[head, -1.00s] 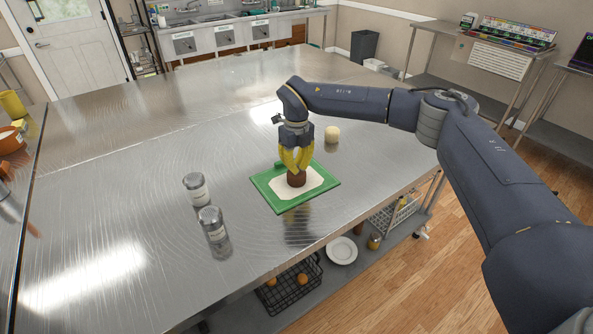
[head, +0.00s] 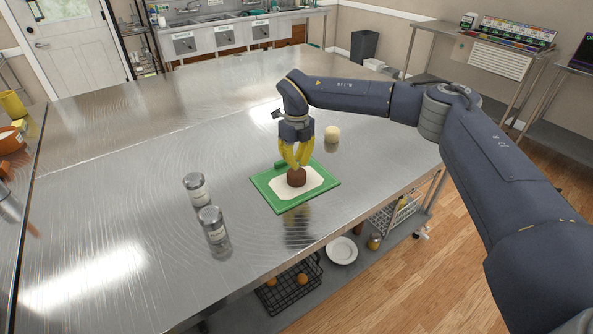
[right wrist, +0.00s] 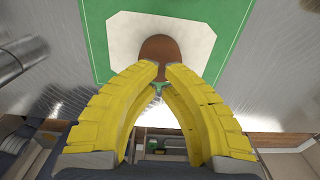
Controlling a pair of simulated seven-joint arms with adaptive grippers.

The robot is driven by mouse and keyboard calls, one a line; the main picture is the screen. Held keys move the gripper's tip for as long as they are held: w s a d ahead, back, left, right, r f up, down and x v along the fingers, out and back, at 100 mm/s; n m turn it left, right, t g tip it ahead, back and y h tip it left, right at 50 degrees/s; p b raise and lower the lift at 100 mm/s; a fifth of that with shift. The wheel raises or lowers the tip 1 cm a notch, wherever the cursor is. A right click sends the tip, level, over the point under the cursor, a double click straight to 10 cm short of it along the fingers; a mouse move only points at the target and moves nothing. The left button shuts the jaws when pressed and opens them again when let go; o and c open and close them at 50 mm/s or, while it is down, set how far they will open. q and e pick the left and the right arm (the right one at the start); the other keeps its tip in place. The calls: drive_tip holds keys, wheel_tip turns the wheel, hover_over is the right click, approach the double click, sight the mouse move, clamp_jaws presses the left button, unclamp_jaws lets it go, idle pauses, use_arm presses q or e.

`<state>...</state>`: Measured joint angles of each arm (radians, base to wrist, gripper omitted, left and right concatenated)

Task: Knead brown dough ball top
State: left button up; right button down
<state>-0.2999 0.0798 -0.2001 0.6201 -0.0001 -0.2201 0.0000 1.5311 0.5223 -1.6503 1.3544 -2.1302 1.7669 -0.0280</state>
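The brown dough ball (head: 297,178) sits on a pale sheet (head: 314,181) on the green board (head: 333,184), on the metal table. My right gripper (head: 297,165) points down over the ball, its yellow fingers drawn together with the tips at or just above the ball's top. In the right wrist view the fingertips (right wrist: 160,70) nearly meet at the near edge of the brown ball (right wrist: 160,47), which they partly cover. Nothing shows held between them. I cannot tell whether the tips touch the ball. My left gripper is not in view.
A pale dough ball (head: 332,133) lies on the table behind the board. Two metal-topped shakers (head: 196,187) (head: 213,224) stand left of the board. The table's front edge is close to the board.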

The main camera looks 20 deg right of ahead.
sight(297, 171)
drive_tip(key=shift+f, duration=0.65)
drive_tip(key=shift+f, duration=0.9)
idle(0.9)
drive_tip(key=shift+r, duration=1.45)
drive_tip(key=shift+f, duration=0.45)
drive_tip(key=shift+f, duration=1.3)
idle(0.5)
